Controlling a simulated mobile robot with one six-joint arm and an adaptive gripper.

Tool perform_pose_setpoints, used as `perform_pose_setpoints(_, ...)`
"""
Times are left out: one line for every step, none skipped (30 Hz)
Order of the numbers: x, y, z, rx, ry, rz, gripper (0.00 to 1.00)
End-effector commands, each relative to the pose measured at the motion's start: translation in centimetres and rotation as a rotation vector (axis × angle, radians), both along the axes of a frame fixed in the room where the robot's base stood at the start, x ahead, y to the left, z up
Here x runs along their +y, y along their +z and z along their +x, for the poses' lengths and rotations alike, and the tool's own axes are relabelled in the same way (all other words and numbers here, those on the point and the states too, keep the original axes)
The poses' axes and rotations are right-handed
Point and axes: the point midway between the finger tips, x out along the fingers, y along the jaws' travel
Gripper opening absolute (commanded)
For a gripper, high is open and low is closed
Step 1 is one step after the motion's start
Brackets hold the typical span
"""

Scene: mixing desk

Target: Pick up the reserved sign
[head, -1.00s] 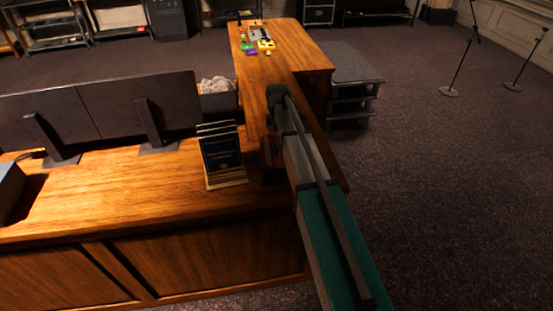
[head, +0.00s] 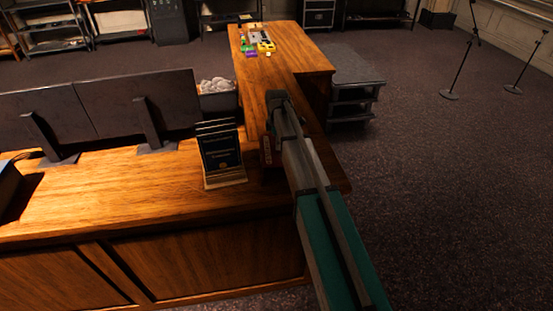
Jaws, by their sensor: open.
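A small reddish-brown upright piece with faint pale marks (head: 266,151) stands on the wooden desk, just right of a leaflet stand. It may be the reserved sign; its lettering is too small to read. My arm reaches in from the lower right, and its dark end with my gripper (head: 270,127) is right above and beside this piece. The gripper is open, dark and small here; its fingers are hard to make out, and I cannot tell whether they touch the piece.
The stand with dark leaflets (head: 220,155) is close on the left. Two monitors (head: 137,105) stand further left. Colourful small items (head: 263,46) lie at the desk's far end. A grey stepped unit (head: 352,102) adjoins the desk's right side.

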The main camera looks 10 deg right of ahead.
Motion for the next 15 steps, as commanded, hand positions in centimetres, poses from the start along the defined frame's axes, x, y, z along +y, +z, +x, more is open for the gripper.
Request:
perform_pose_setpoints(0.0, -0.8, 0.0, 0.000, 0.000, 0.000, 1.00)
perform_pose_setpoints(0.0, -1.0, 0.0, 0.000, 0.000, 0.000, 1.00)
perform_pose_setpoints(0.0, -1.2, 0.0, 0.000, 0.000, 0.000, 1.00)
perform_pose_setpoints(0.0, -1.4, 0.0, 0.000, 0.000, 0.000, 1.00)
perform_pose_setpoints(0.0, -1.5, 0.0, 0.000, 0.000, 0.000, 1.00)
perform_pose_setpoints(0.0, -1.7, 0.0, 0.000, 0.000, 0.000, 1.00)
perform_pose_setpoints(0.0, -1.7, 0.0, 0.000, 0.000, 0.000, 1.00)
perform_pose_setpoints(0.0, -1.8, 0.0, 0.000, 0.000, 0.000, 1.00)
perform_pose_setpoints(0.0, -1.9, 0.0, 0.000, 0.000, 0.000, 1.00)
perform_pose_setpoints(0.0, -1.9, 0.0, 0.000, 0.000, 0.000, 1.00)
perform_pose_setpoints(0.0, -1.9, 0.0, 0.000, 0.000, 0.000, 1.00)
perform_pose_setpoints(0.0, -1.9, 0.0, 0.000, 0.000, 0.000, 1.00)
perform_pose_setpoints(0.0, -1.9, 0.0, 0.000, 0.000, 0.000, 1.00)
perform_pose_setpoints(0.0, -1.8, 0.0, 0.000, 0.000, 0.000, 1.00)
perform_pose_setpoints(0.0, -1.8, 0.0, 0.000, 0.000, 0.000, 1.00)
